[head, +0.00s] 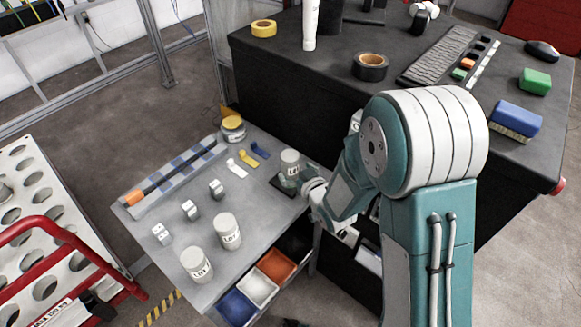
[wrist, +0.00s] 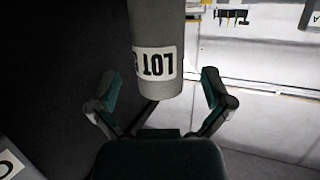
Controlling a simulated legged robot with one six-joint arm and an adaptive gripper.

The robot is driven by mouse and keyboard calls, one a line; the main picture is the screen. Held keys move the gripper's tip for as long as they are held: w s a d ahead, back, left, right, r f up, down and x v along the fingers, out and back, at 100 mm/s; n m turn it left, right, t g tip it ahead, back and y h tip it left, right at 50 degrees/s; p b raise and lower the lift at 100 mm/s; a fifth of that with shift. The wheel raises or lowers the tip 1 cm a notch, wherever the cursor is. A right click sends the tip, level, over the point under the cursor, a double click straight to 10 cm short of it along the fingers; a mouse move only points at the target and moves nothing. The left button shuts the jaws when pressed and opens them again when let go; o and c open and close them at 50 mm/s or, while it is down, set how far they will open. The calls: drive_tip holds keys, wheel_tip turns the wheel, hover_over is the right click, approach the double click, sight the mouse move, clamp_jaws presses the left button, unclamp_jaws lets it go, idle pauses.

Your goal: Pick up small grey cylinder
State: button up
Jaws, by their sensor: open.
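A small grey cylinder (head: 289,161) with a white label stands near the right edge of the grey table, by a dark flat base. In the wrist view the cylinder (wrist: 156,30) comes down from the top, and its label reads "LOT". My gripper (head: 298,182) is right at the cylinder in the head view. In the wrist view my gripper (wrist: 158,88) is open, with one finger on each side of the cylinder's end and visible gaps between. The head view partly hides the fingers behind the cylinder and wrist.
Two larger labelled grey cylinders (head: 228,231) (head: 196,264) stand at the table's front. A black desk (head: 330,80) stands behind. Coloured bins (head: 276,266) sit below.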

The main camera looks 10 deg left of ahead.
sight(294, 170)
drive_tip(key=x, duration=0.4)
drive_tip(key=shift+a+f, duration=0.1)
drive_tip(key=shift+d, duration=0.25)
drive_tip(key=c, duration=1.3)
drive_tip(key=shift+a, duration=0.15)
